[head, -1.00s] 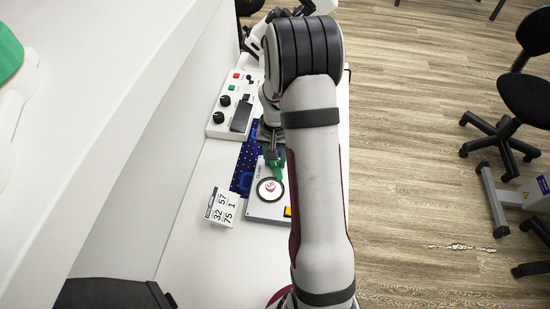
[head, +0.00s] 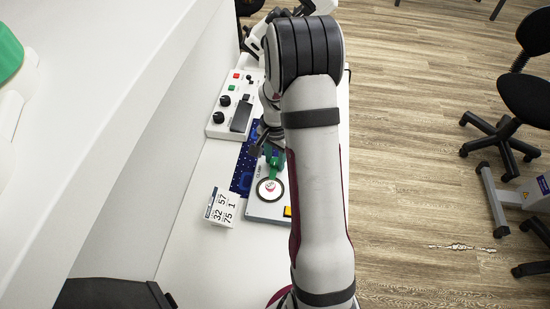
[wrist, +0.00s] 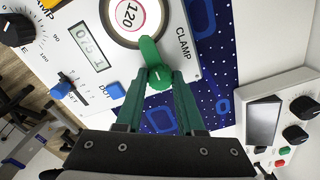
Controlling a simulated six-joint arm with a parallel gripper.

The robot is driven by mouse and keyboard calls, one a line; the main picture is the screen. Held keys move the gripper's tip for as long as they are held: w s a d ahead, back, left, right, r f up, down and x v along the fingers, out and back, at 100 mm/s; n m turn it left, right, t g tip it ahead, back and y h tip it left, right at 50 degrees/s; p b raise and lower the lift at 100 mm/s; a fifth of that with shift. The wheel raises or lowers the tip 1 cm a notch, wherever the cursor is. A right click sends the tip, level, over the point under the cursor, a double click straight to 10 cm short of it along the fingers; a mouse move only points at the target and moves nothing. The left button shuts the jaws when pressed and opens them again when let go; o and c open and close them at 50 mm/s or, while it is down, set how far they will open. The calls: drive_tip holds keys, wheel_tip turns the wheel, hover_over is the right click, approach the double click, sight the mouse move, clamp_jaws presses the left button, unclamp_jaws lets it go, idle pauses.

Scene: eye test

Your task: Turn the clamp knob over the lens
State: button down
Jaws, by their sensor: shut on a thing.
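The clamp knob (wrist: 158,76) is green with a long arm, next to the word CLAMP on a light panel (wrist: 205,45). My gripper (wrist: 158,84) is shut on the knob, one teal finger on each side. The knob's arm points to the lens (wrist: 131,14), a dark-rimmed round piece marked 120, and its tip reaches over the rim. In the head view, my gripper (head: 268,148) is at the far end of the green knob (head: 274,171), and the lens (head: 269,190) lies nearer. My arm hides the panel's right part.
A digit display (wrist: 88,47), a blue knob (wrist: 62,88) and a blue button (wrist: 116,90) sit on the panel. A white control box (head: 229,108) stands beyond. A number card (head: 221,207) stands left of the panel. A blue dotted mat (head: 241,178) lies beneath.

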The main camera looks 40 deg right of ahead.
sight(275, 163)
drive_tip(key=c, duration=0.8)
unclamp_jaws()
drive_tip(key=shift+r, duration=0.15)
wheel_tip(275, 163, up, 16)
drive_tip(key=shift+f, duration=0.2)
drive_tip(key=shift+s+a, duration=0.1)
drive_tip(key=shift+a, duration=0.05)
